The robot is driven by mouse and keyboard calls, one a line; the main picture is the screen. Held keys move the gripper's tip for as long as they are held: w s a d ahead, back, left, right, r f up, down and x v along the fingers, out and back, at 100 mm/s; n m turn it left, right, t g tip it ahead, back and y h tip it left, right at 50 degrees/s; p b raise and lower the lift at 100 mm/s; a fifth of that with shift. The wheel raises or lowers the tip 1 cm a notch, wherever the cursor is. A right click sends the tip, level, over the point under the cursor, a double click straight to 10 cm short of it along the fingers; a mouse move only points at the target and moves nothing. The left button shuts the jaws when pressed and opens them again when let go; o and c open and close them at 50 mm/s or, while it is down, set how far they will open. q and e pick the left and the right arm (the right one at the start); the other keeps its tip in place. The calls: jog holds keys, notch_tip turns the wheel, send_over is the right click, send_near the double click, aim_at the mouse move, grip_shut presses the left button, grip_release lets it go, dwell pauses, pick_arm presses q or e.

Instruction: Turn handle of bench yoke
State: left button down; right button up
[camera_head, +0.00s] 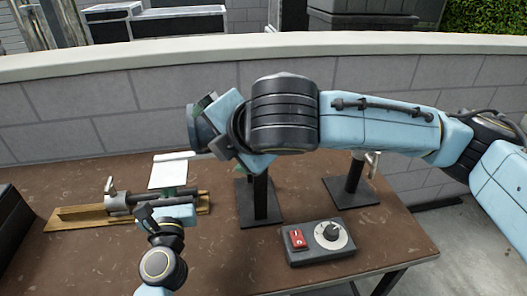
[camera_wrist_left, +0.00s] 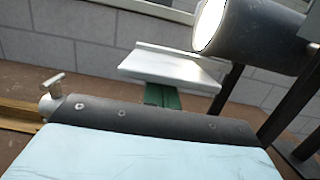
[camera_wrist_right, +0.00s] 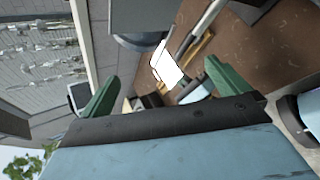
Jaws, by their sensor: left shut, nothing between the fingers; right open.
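The bench yoke's two black stands, left (camera_head: 259,205) and right (camera_head: 352,182), stand on the bench; my right arm hides their upper parts. A small silver handle (camera_head: 373,160) shows at the top of the right stand. A dark lamp-like cylinder (camera_wrist_left: 250,35) with a bright face shows in the left wrist view. My right gripper (camera_wrist_right: 160,85) is open, its green fingers apart with nothing between them; in the head view it is left of the stands. My left gripper (camera_wrist_left: 163,95) is shut and empty, low over the left of the bench.
A white panel (camera_head: 168,174) and a black rod (camera_head: 128,201) with a silver T-knob (camera_head: 110,186) lie around a wooden board (camera_head: 75,218). A control box (camera_head: 318,243) with a red switch and dial sits at the front right. A block wall (camera_head: 75,110) stands behind.

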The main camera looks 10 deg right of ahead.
notch_tip(320, 180, down, 5)
jog(key=s+a+n+t+y, duration=0.2)
jog(key=n+t, duration=0.2)
jog(key=n, duration=0.1)
jog(key=s+d+f+n+t+h, duration=0.2)
jog(key=s+d+n+t+h, duration=0.15)
jog(key=s+d+h, duration=0.45)
jog(key=shift+t+y, duration=0.45)
jog(key=shift+y, duration=0.35)
jog(key=w, duration=0.4)
jog(key=w+d, duration=0.1)
jog(key=w, duration=0.8)
jog(key=shift+w+d+r, duration=0.15)
jog(key=shift+w+d, duration=0.15)
jog(key=shift+d, duration=0.05)
jog(key=c, duration=0.9)
